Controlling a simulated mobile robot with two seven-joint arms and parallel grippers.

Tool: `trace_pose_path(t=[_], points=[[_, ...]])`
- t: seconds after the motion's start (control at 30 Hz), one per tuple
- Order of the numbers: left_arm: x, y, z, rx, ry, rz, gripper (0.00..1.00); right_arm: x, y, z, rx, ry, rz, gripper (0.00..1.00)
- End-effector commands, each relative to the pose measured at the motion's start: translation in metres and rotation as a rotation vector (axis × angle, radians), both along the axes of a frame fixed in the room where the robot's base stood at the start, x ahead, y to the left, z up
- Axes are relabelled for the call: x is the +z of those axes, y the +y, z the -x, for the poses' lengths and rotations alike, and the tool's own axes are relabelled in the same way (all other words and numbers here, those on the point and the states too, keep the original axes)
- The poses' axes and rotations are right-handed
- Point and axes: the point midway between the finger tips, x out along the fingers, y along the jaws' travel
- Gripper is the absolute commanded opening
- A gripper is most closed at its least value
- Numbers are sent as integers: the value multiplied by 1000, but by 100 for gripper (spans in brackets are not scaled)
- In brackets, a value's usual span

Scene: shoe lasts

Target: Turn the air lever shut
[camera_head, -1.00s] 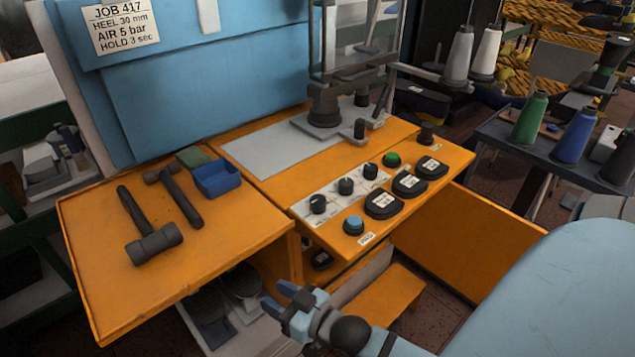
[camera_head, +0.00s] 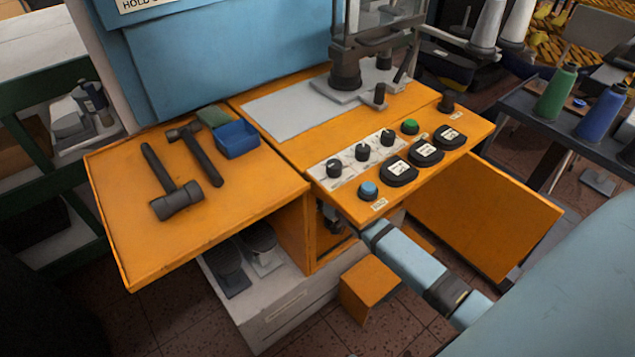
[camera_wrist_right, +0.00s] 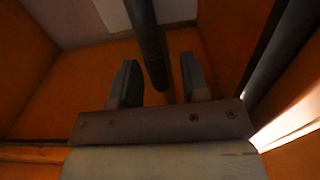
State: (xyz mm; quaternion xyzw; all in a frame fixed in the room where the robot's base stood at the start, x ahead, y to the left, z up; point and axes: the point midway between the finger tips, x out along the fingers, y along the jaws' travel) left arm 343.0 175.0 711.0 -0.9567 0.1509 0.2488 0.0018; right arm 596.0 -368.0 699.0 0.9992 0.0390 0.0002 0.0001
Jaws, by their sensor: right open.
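In the right wrist view my right gripper (camera_wrist_right: 160,82) is open inside an orange-walled space. A dark round bar (camera_wrist_right: 148,40) comes down from the top edge and ends between its two fingers, with gaps showing on both sides. I cannot tell whether this bar is the air lever or a pipe. In the head view my right arm reaches in under the orange control panel (camera_head: 470,130), and its gripper is mostly hidden in the shadow of the opening there. No part labelled as the air lever is readable. My left gripper is not in view.
A second dark pipe (camera_wrist_right: 285,50) slants close on the right in the wrist view. The panel carries knobs and a blue button (camera_head: 368,190). A hammer (camera_head: 175,195) and a blue bin (camera_head: 237,139) lie on the left shelf. An orange door (camera_head: 490,215) stands open at right.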

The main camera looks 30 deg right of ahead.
Motion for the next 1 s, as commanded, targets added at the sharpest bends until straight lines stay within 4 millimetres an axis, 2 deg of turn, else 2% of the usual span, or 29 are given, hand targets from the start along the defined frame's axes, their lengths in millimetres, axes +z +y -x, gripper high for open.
trace_pose_path(t=[0.1,0.2,0.5,0.6,0.7,1.0], points=[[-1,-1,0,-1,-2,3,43,0,1,-13,0,-1,0,42],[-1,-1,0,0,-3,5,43,-1,2,-18,0,0,0,42],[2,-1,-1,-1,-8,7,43,0,2,-20,1,1,0,42],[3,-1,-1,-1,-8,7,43,0,2,-19,1,1,0,19],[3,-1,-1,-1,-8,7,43,0,2,-19,0,1,0,0],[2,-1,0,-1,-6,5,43,0,1,-19,0,2,-12,0]])
